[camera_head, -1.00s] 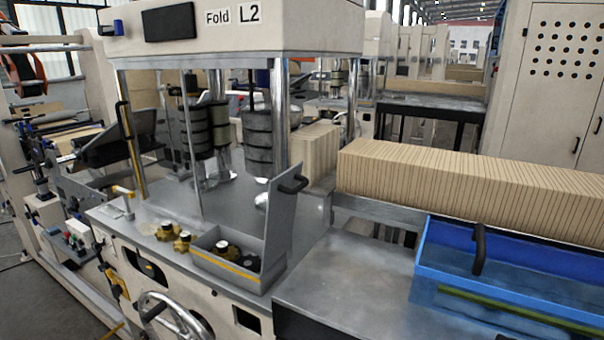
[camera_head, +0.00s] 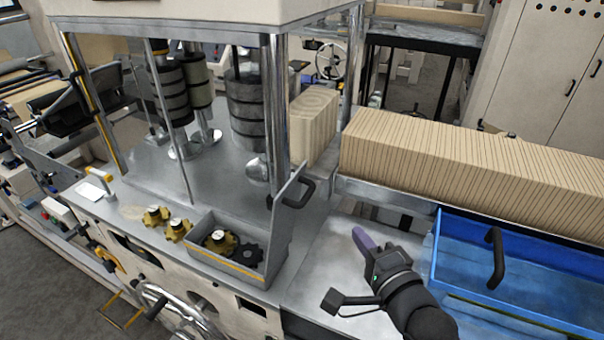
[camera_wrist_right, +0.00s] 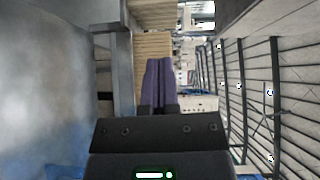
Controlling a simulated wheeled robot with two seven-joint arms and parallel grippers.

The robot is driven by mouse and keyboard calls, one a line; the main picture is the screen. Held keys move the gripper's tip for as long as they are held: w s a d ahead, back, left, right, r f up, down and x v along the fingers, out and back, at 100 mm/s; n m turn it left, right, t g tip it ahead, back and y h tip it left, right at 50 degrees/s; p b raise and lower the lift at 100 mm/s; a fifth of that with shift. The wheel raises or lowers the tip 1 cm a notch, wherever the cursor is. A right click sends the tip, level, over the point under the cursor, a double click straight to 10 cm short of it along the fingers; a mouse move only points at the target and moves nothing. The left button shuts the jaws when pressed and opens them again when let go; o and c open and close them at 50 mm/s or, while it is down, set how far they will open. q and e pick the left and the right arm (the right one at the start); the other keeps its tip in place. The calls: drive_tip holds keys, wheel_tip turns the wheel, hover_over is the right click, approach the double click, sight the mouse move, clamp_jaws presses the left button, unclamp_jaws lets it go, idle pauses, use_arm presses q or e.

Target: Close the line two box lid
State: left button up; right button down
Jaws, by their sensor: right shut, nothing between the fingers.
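The line two box is a grey metal box (camera_head: 267,274) with a yellow stripe, on the deck of the machine that was marked "Fold L2". Its lid (camera_head: 291,214) stands up and open at the box's right side, with a black handle (camera_head: 299,192) near its top. A yellow knob part (camera_head: 220,241) and a black one (camera_head: 248,254) lie inside. My right gripper (camera_head: 362,239) is to the right of the lid, apart from it, over the grey table. Its purple fingers are shut and empty, and they also show in the right wrist view (camera_wrist_right: 160,82). My left gripper is out of view.
Two yellow knob parts (camera_head: 166,222) lie on the deck left of the box. A blue bin (camera_head: 462,257) with a black handle stands right of my right gripper. A long stack of cardboard (camera_head: 470,175) lies behind. Metal posts rise behind the box.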

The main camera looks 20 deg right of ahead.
approach(313, 191)
drive_tip(key=w+d, duration=0.3)
drive_tip(key=w, duration=0.1)
use_arm(q)
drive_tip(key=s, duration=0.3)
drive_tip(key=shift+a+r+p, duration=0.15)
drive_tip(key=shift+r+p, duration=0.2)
drive_tip(key=shift+p, duration=0.05)
use_arm(e)
drive_tip(key=a, duration=0.1)
drive_tip(key=w+a, duration=0.2)
drive_tip(key=shift+w+f, duration=0.1)
drive_tip(key=shift+f, duration=0.15)
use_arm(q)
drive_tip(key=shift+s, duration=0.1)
